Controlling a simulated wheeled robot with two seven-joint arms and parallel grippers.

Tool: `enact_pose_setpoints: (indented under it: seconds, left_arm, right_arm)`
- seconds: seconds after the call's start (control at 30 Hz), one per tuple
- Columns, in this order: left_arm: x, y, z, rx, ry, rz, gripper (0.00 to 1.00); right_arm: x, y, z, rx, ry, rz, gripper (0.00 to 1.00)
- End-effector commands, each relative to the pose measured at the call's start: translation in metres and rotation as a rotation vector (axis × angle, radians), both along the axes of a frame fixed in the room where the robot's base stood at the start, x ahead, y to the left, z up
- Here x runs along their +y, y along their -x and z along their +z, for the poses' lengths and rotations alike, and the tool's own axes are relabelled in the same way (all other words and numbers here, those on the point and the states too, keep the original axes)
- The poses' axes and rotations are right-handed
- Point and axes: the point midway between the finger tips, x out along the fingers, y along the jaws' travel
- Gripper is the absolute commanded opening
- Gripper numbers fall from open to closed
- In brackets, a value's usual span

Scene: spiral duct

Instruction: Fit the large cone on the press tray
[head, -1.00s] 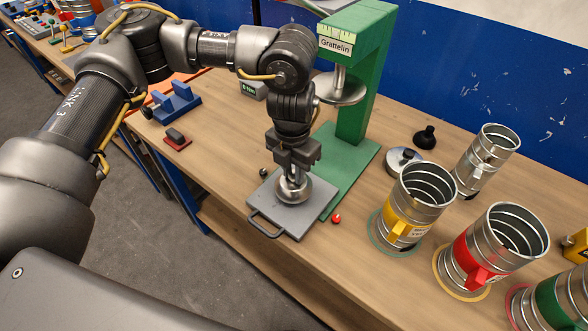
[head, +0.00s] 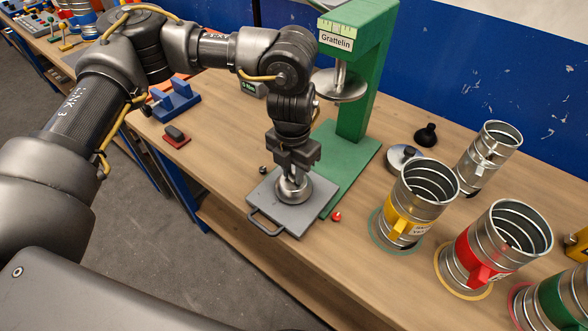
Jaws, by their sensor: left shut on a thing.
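The press tray (head: 271,214) is a flat grey plate with a handle loop at its front left, lying on the bench before the green press. My left gripper (head: 293,172) points straight down over the tray and is shut on a round metal piece (head: 294,190), which looks like the large cone. The piece is at the tray's surface; its underside is hidden, so I cannot tell whether it is seated. My right gripper is not in view.
The green press (head: 359,80) with its round metal plate (head: 340,87) stands just behind. Yellow-banded (head: 412,215) and red-banded (head: 485,255) ducts stand to the right. A small red ball (head: 336,216) and a dark ball (head: 263,170) lie beside the tray. A black funnel-shaped piece (head: 426,135) is at the back.

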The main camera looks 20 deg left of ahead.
Motion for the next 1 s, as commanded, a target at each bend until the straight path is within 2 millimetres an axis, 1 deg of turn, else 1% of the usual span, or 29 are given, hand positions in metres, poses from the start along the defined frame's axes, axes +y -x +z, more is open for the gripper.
enact_pose_setpoints:
  seconds: [0.33,0.63,1.0]
  left_arm:
    - [-0.0003,-0.0003,0.0005,-0.001,0.000,0.000,0.00]
    - [-0.0003,-0.0004,-0.0050,-0.001,0.000,0.000,0.00]
    - [-0.0002,-0.0005,-0.0050,-0.001,0.000,0.000,0.00]
  right_arm:
    - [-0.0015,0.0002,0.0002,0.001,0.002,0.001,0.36]
    - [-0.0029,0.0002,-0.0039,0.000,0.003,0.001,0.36]
    - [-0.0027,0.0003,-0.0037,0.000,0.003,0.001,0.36]
